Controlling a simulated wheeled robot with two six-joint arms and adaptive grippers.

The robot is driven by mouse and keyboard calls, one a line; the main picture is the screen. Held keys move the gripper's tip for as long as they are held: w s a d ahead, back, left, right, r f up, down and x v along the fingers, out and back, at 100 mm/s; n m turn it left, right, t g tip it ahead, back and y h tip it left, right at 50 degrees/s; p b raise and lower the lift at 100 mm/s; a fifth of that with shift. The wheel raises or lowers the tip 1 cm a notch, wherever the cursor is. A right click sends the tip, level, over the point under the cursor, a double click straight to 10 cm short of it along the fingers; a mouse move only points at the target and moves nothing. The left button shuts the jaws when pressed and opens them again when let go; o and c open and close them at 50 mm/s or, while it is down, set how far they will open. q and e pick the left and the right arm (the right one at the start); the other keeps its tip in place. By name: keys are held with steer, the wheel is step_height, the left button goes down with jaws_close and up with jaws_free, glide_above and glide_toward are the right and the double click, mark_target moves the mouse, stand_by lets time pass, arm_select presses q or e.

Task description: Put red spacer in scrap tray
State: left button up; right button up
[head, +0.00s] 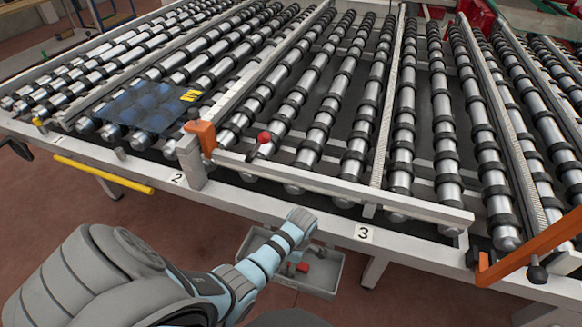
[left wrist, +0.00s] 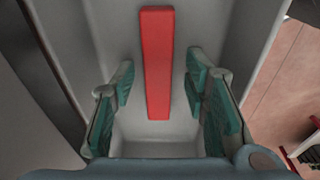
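The red spacer, a long flat red bar (left wrist: 157,65), lies inside a grey tray (left wrist: 160,150) in the left wrist view. A grey tray (head: 322,283) also shows below the table's front edge in the head view, with a small red piece (head: 302,267) in it. My left gripper (left wrist: 160,92) is open, its green-padded fingers on either side of the bar with a gap to each. The bar is not gripped. In the head view my left wrist hides most of the gripper. My right gripper is not in view.
A roller table (head: 340,120) fills the head view above the tray, its front rail (head: 290,207) close to my left wrist. A dark blue glass pane (head: 150,105) with a yellow label lies on the rollers. A yellow bar (head: 103,174) sticks out at the left.

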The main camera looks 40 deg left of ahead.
arm_select(q)
step_height(320, 180, up, 12)
steer(key=d+p, duration=0.1)
steer(key=p, duration=0.2)
steer(key=shift+w+d+r+p, duration=0.15)
steer(key=shift+w+d+p, duration=0.05)
steer(key=shift+w+p, duration=0.15)
